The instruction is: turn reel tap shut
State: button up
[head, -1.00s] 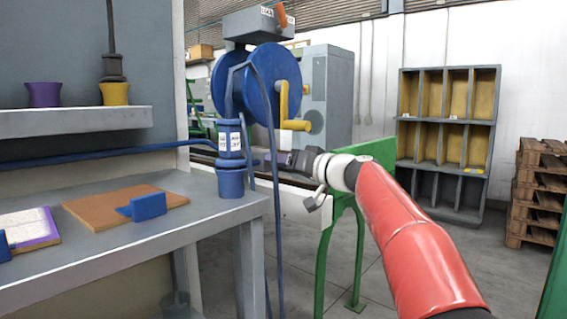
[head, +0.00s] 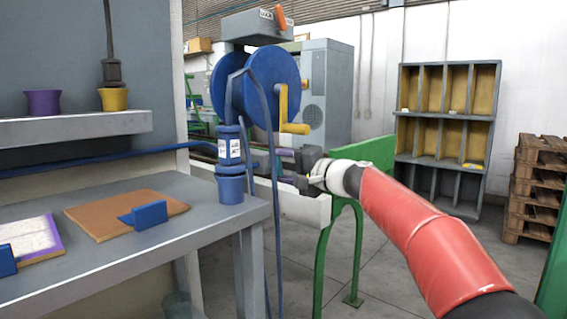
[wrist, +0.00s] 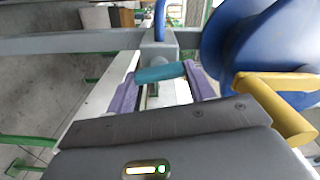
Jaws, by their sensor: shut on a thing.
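The reel tap shows in the wrist view as a teal lever handle (wrist: 162,73) on a grey body (wrist: 158,50) with a blue hose above it. The handle lies crosswise between the purple fingers of my gripper (wrist: 163,84), which is shut on it. In the head view my gripper (head: 284,164) is below the blue hose reel (head: 262,85), right of the blue canister; the tap cannot be made out there. The reel and its yellow crank (wrist: 275,100) are close on the right in the wrist view.
A grey workbench (head: 120,260) stands left, with a blue canister (head: 229,150) and blue cup (head: 230,188) at its edge. A green stand (head: 365,156) and white trough (head: 298,205) are beside my gripper. Open floor lies to the right, before the shelf (head: 445,125).

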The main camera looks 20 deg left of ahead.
jog(key=shift+f+m+p, duration=0.1)
jog(key=shift+m+p, duration=0.2)
jog(key=shift+m, duration=0.9)
jog(key=o, duration=1)
jog(key=b+v, duration=0.2)
jog(key=v, duration=0.6)
